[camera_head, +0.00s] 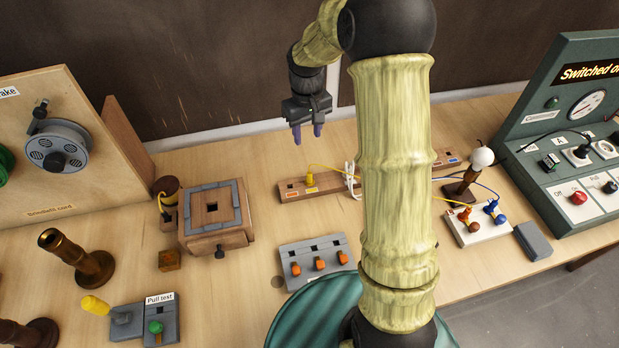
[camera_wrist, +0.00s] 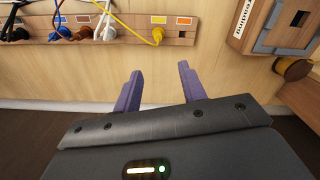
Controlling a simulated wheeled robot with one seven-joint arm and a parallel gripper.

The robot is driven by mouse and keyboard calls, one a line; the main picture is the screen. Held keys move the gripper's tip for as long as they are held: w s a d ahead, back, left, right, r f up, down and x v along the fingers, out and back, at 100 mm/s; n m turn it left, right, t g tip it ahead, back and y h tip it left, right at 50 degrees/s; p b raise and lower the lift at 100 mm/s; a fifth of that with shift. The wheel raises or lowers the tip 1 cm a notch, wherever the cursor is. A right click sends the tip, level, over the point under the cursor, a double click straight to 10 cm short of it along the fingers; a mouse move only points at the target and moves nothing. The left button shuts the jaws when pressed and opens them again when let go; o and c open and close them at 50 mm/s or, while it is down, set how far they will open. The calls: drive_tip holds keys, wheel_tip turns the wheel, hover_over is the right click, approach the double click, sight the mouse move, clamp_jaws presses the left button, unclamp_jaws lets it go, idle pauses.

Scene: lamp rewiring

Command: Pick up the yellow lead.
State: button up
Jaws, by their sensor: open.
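The yellow lead (camera_head: 309,180) has its plug on a long wooden strip near the back of the table. Its cable runs right and passes behind my arm. In the wrist view the yellow plug (camera_wrist: 157,36) sits at the strip's edge, just beyond the fingertips, with its cable running up and left. My gripper (camera_head: 307,136) hangs above and behind the strip, fingers pointing down. In the wrist view its two purple fingers (camera_wrist: 160,78) are apart with nothing between them. They do not appear to touch the plug.
White leads (camera_head: 351,178) and brown plugs (camera_wrist: 82,33) share the strip. A wooden box with a grey frame (camera_head: 212,203) stands to the left. A grey switch block (camera_head: 315,260) is in front. A lamp (camera_head: 482,158) and white socket block (camera_head: 478,229) stand right. My arm hides the middle.

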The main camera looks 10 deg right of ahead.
sight(309, 173)
wheel_tip(309, 173, down, 12)
drive_tip(key=p, duration=0.3)
idle(0.5)
drive_tip(key=shift+f, duration=0.15)
drive_tip(key=shift+s+d+f+p, duration=0.1)
drive_tip(key=shift+s+f+p, duration=0.05)
drive_tip(key=shift+f+p, duration=0.5)
drive_tip(key=shift+d+f+p, duration=0.1)
drive_tip(key=shift+f+p, duration=0.7)
drive_tip(key=shift+f, duration=1.05)
drive_tip(key=shift+c, duration=0.2)
clamp_jaws()
